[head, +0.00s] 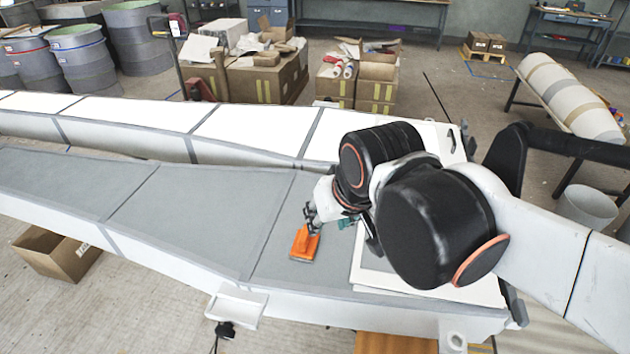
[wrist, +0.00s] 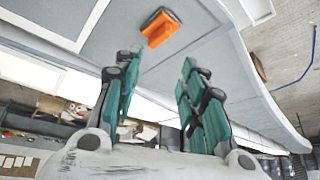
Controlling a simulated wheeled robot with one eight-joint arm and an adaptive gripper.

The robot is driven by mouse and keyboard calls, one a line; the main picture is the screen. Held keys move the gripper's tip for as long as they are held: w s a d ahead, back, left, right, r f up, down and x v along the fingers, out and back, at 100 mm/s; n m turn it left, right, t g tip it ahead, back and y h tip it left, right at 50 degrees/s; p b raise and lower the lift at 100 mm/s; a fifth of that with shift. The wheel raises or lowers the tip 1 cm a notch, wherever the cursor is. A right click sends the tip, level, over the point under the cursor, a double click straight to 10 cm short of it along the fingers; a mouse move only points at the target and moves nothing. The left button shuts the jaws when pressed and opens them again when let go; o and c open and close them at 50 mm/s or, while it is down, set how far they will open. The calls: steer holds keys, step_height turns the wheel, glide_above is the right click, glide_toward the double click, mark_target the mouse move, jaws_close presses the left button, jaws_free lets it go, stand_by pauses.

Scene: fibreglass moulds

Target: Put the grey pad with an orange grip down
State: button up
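The grey pad with an orange grip (head: 304,243) lies on the grey surface of the long mould (head: 200,210), near its right end. It also shows in the wrist view (wrist: 160,28), at the top, orange grip facing me and a thin grey edge beneath. My gripper (head: 313,214) is just behind and above the pad in the head view. In the wrist view my gripper (wrist: 160,72) has its two teal fingers spread wide, with nothing between them. The pad is beyond the fingertips and appears apart from them. My arm hides part of the mould's right end.
White sheets (head: 432,291) lie on the mould to the right of the pad. A second, white-topped mould (head: 255,128) runs behind. Cardboard boxes (head: 265,80) stand on the floor beyond, and an open box (head: 55,252) is at the left. The mould surface left of the pad is clear.

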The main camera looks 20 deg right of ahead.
steer(key=shift+s+f+n+t, duration=0.15)
steer(key=shift+s+n+t, duration=0.5)
steer(key=shift+s, duration=0.45)
step_height(320, 180, down, 5)
steer(key=b, duration=0.5)
steer(key=shift+f, duration=0.2)
